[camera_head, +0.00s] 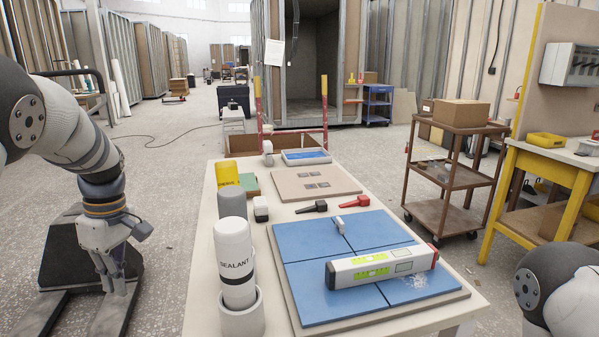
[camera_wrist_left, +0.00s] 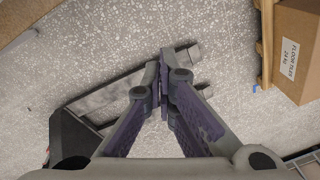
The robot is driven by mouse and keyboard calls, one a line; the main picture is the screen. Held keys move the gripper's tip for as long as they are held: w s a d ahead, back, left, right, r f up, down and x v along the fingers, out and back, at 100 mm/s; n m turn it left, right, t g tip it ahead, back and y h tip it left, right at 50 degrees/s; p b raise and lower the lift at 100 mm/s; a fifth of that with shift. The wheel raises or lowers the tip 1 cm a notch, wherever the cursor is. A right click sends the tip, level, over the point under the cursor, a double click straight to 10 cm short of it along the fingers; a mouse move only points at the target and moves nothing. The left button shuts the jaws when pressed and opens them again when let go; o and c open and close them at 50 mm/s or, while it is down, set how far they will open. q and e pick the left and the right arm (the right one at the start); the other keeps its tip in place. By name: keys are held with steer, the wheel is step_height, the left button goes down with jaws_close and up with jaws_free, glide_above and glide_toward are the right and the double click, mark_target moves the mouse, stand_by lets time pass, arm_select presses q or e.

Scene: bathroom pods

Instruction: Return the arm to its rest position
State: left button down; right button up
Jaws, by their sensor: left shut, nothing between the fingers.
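My left gripper (camera_head: 115,285) hangs at the left of the head view, beside the table and apart from it, pointing down. Its arm comes in from the upper left. In the left wrist view my left gripper (camera_wrist_left: 163,85) has its fingers together with nothing between them, above the speckled floor. Only a rounded joint of my right arm (camera_head: 560,285) shows at the lower right of the head view; its gripper is out of view.
The white table (camera_head: 205,255) holds a sealant tube (camera_head: 235,262), blue tiles (camera_head: 300,252) and a level (camera_head: 380,268). A brown cart (camera_head: 440,215) and yellow-framed bench (camera_head: 555,170) stand right. A floor tiles box (camera_wrist_left: 295,50) shows in the wrist view. Floor behind the gripper is open.

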arm_select(q)
steer(key=s+d+f+m, duration=0.2)
steer(key=s+f+m, duration=0.2)
steer(key=s+f, duration=0.55)
steer(key=s+d+f+m, duration=0.25)
steer(key=s+f, duration=0.45)
steer(key=f, duration=0.5)
steer(key=s+d+f+m, duration=0.1)
steer(key=s+d+m, duration=0.2)
steer(key=s, duration=0.4)
steer(key=s+d+f+m, duration=0.1)
steer(key=s+d+m, duration=0.2)
steer(key=s, duration=0.4)
steer(key=s+d+f+m+h, duration=0.1)
steer(key=s+d+m, duration=0.2)
steer(key=s, duration=0.4)
steer(key=shift+s+f+m, duration=0.25)
steer(key=shift+s+m, duration=0.05)
steer(key=shift+m, duration=0.05)
steer(key=c, duration=2.4)
jaws_free()
